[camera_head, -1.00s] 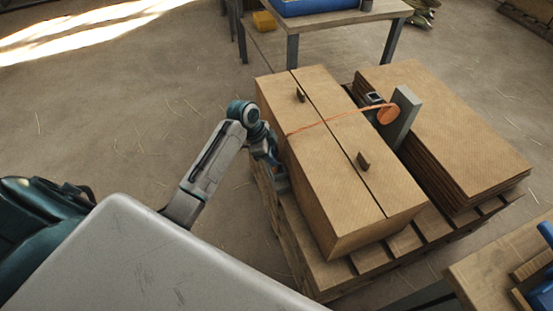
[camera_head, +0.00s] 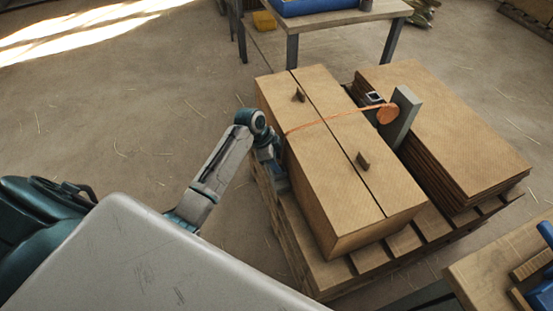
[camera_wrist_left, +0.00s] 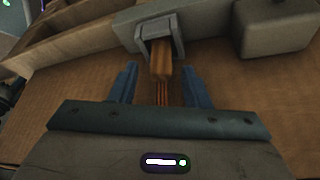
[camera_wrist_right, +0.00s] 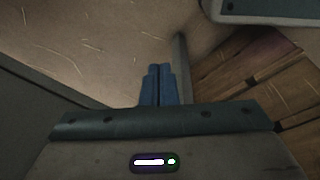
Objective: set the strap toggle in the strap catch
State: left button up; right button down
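The orange strap (camera_head: 312,125) runs across the top of the long cardboard box (camera_head: 352,185) and over its left edge. In the left wrist view the brown strap toggle (camera_wrist_left: 161,62) sits within the grey strap catch (camera_wrist_left: 157,35), with the strap cords (camera_wrist_left: 162,93) trailing from it toward my gripper. I cannot tell how firmly it is seated. My left gripper (camera_wrist_left: 160,80) is open, its fingers apart on either side of the cords and the toggle's near end. In the head view this gripper is mostly hidden at the box's left side. My right gripper (camera_wrist_right: 157,72) is shut and empty.
The box stands on a wooden pallet (camera_head: 308,262). A grey post (camera_head: 403,118) with an orange disc (camera_head: 388,114) stands between it and a stack of cardboard sheets (camera_head: 445,130). A grey block (camera_wrist_left: 272,28) is beside the catch. Open floor lies left of the pallet.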

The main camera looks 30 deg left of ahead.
jog(key=shift+w+r, duration=0.1)
jog(key=shift+r, duration=0.05)
pick_arm(q)
jog(key=shift+a+r, duration=0.1)
jog(key=shift+r, duration=0.15)
jog(key=v, duration=1.2)
jog(key=s+d+f+n+y, duration=0.1)
jog(key=s+f+n, duration=0.3)
jog(key=f, duration=0.5)
jog(key=s+d+f+n+y, duration=0.1)
jog(key=s+f+n, duration=0.1)
jog(key=s+f, duration=0.6)
jog(key=s+d+f+n+y, duration=0.1)
jog(key=s+f+n+y, duration=0.2)
jog(key=s+f, duration=1.3)
jog(key=s+n, duration=0.3)
jog(key=shift+s+d+f, duration=0.2)
jog(key=shift+s+d, duration=0.2)
pick_arm(e)
jog(key=shift+a+f, duration=0.1)
jog(key=shift+f, duration=0.15)
